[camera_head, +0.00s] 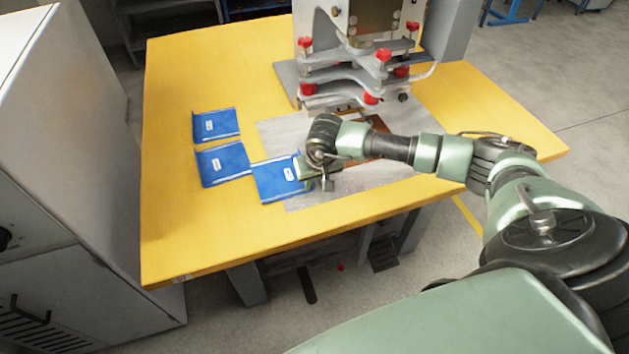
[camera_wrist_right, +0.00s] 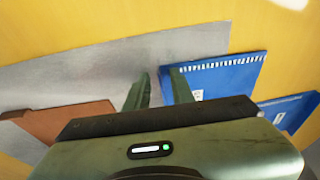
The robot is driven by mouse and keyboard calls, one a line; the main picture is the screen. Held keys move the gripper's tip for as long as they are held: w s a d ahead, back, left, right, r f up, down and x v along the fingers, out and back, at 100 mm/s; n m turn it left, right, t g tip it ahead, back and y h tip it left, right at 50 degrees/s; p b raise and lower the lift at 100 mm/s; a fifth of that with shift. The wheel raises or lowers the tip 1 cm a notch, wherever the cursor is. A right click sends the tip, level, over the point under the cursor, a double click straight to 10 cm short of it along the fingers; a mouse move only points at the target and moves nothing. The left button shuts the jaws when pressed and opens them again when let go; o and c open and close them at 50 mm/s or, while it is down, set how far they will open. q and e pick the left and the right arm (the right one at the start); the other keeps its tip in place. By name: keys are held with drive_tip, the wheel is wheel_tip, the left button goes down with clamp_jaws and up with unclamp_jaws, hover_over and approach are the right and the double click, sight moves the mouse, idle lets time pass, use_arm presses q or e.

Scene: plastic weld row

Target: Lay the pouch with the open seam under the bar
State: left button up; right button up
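Three blue pouches with white labels lie flat on the yellow table: an upper one (camera_head: 216,124), a middle one (camera_head: 222,163) and one nearest my arm (camera_head: 272,182), partly on the metal sheet. The nearest pouch shows a white dashed line along one edge in the right wrist view (camera_wrist_right: 225,80). I cannot tell which seam is open. My right gripper (camera_head: 318,182) is at this pouch's right edge; its two fingers (camera_wrist_right: 152,92) stand apart with bare sheet between them, the pouch beside one finger. The press with its bar (camera_head: 345,103) stands behind. My left gripper is out of view.
A grey metal sheet (camera_head: 300,203) lies before the press, with a brown pad (camera_head: 379,124) partly hidden by my right arm. The pad shows in the wrist view (camera_wrist_right: 60,122). A grey cabinet (camera_head: 60,150) stands left. The table's front left (camera_head: 190,230) is clear.

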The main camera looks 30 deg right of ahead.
clamp_jaws()
drive_tip(key=shift+r, duration=0.65)
idle(0.4)
